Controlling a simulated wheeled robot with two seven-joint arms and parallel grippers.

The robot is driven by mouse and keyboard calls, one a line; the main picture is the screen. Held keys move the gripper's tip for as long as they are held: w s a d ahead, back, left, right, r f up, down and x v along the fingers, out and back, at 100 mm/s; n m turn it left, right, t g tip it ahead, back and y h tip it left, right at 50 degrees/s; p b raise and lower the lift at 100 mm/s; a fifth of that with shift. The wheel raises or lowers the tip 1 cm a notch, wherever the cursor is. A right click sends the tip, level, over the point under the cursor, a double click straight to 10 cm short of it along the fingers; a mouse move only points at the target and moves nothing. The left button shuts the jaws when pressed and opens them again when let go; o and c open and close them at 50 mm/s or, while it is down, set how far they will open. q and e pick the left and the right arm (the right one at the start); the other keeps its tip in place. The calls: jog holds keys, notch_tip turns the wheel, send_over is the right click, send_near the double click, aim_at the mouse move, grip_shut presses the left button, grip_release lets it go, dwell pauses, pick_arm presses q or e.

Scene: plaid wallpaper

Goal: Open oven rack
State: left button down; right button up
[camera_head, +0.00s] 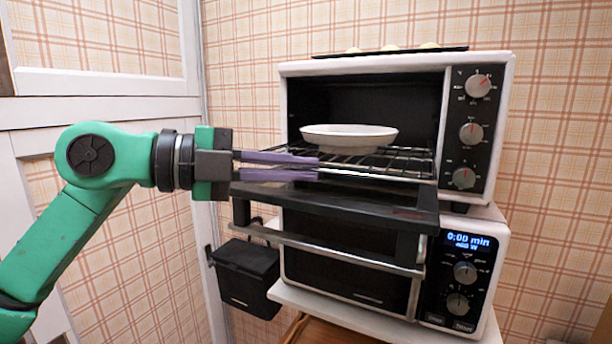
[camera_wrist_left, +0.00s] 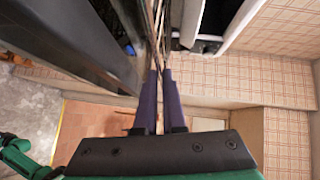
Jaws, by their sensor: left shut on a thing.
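The upper oven (camera_head: 395,72) stands with its dark glass door folded down in front (camera_head: 370,200). Its wire rack (camera_head: 412,165) carries a white oval dish (camera_head: 348,138) and reaches out toward the opening. My left gripper (camera_head: 318,168) comes in from the left, level with the rack and above the lowered door. Its two purple fingers are shut on the rack's front edge, and the fingers hide part of that edge. In the left wrist view the fingers (camera_wrist_left: 160,88) close around the thin rack wires (camera_wrist_left: 156,35). My right gripper is in neither view.
A microwave with a lit display (camera_head: 468,241) stands below the oven on a white shelf (camera_head: 345,308). A black box (camera_head: 246,278) hangs at the lower left. A dark tray (camera_head: 390,50) lies on top of the oven. A white door frame (camera_head: 100,110) is at the left.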

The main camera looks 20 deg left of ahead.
pick_arm(q)
jog(key=shift+s, duration=0.2)
jog(key=c, duration=1)
grip_release()
jog(key=shift+w, duration=0.1)
jog(key=b+v, duration=0.6)
jog(key=v, duration=0.8)
jog(key=shift+a, duration=0.25)
